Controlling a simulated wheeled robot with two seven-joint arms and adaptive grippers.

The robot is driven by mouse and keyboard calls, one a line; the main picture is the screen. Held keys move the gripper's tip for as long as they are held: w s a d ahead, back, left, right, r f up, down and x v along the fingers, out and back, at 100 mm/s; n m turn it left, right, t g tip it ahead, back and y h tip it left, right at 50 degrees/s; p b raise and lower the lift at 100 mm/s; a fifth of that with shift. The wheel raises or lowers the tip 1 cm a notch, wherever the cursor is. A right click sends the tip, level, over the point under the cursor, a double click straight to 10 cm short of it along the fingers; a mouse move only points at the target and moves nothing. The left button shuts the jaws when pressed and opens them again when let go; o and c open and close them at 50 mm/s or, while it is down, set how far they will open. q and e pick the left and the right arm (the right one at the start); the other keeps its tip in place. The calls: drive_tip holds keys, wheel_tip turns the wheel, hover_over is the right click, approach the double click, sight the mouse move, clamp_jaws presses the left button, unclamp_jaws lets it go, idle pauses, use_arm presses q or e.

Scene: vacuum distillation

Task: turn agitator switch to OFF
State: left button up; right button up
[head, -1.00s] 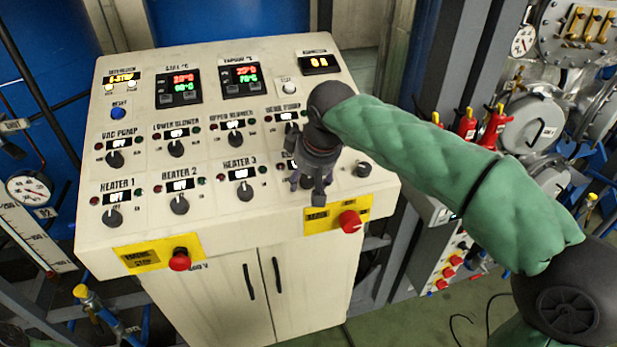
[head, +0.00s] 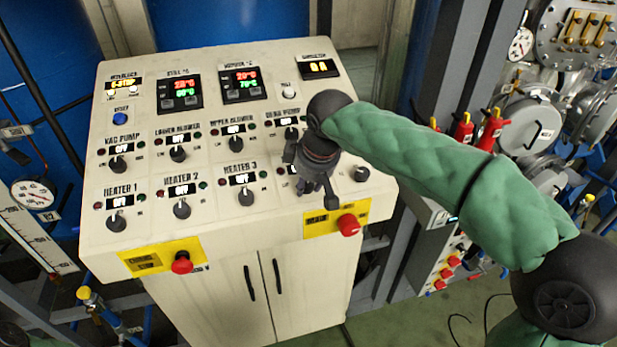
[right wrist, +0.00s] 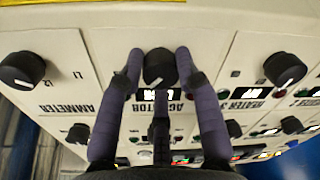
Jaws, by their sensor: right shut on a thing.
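The agitator switch (right wrist: 159,67) is a black round knob below the AGITATOR label, which appears upside down in the right wrist view. Its white pointer mark faces down and slightly left there. My right gripper (right wrist: 159,72) has its purple fingers on both sides of the knob and is shut on it. A lit display (right wrist: 160,95) by the label is partly covered by a finger and I cannot read it. In the head view my right gripper (head: 318,185) hides the knob. My left gripper is not in view.
The ammeter knob (right wrist: 22,69) is beside the agitator and the heater 3 knob (right wrist: 285,69) is on its other side. Several other knobs fill the sloped panel (head: 215,222).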

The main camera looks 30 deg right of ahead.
drive_tip(key=n, duration=0.1)
drive_tip(key=n+p, duration=0.1)
drive_tip(key=n, duration=0.1)
drive_tip(key=n+p, duration=0.1)
drive_tip(key=shift+r+n, duration=0.25)
drive_tip(key=shift+n, duration=0.05)
drive_tip(key=shift+f+n+p, duration=0.15)
drive_tip(key=shift+n+p, duration=1.15)
drive_tip(key=shift+n, duration=0.7)
drive_tip(key=o, duration=1.2)
drive_tip(key=shift+w+a, duration=0.1)
drive_tip(key=shift+c, duration=0.2)
drive_tip(key=v, duration=1.2)
